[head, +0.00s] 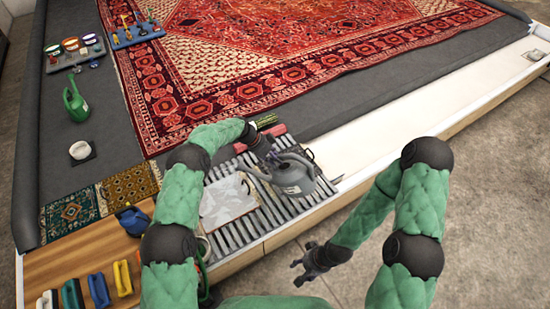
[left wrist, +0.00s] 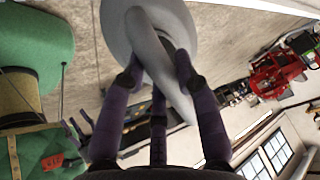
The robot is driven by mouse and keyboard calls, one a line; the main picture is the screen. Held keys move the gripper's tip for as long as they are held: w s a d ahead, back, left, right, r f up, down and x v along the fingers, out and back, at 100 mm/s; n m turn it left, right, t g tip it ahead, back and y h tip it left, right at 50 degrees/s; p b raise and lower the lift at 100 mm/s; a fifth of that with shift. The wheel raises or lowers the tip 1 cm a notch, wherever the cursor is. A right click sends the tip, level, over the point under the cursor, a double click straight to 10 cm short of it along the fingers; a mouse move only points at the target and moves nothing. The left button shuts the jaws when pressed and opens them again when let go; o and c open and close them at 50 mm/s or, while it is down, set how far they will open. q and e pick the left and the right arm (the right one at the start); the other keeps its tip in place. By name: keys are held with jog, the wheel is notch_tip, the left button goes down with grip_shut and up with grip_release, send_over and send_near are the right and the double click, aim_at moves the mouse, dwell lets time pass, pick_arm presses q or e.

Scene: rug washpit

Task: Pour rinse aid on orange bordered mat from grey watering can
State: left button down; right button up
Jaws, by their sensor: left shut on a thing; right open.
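The grey watering can (head: 292,178) is upright at the slatted grate, its spout toward the left. I cannot tell whether its base touches the slats. My left gripper (head: 268,156) is shut on its handle, which also shows between the fingers in the left wrist view (left wrist: 165,75). Two small patterned mats lie at the pit's near left corner: a golden-brown one (head: 130,188) and a teal and rust one (head: 70,216). I cannot clearly tell which has the orange border. My right gripper (head: 312,264) is open and empty, in front of the ledge.
A whitish board (head: 228,199) lies on the grate (head: 262,220) left of the can. A green watering can (head: 75,103) and a round white item (head: 81,150) stand on the grey floor. Several coloured brushes (head: 98,290) lie on the wooden board. A large red rug (head: 270,50) fills the back.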

pick_arm(q)
jog(key=y+p, duration=0.1)
jog(key=r+t+y+p, duration=0.1)
jog(key=y, duration=0.1)
jog(key=shift+d+r+m+p, duration=0.1)
jog(key=shift+r+m+p, duration=0.1)
jog(key=shift+m+p, duration=0.1)
jog(key=shift+r+t+y+p, duration=0.1)
jog(key=shift+t+y+p, duration=0.25)
jog(key=shift+y, duration=0.45)
jog(key=shift+w+r+y, duration=0.1)
jog(key=shift+y, duration=0.5)
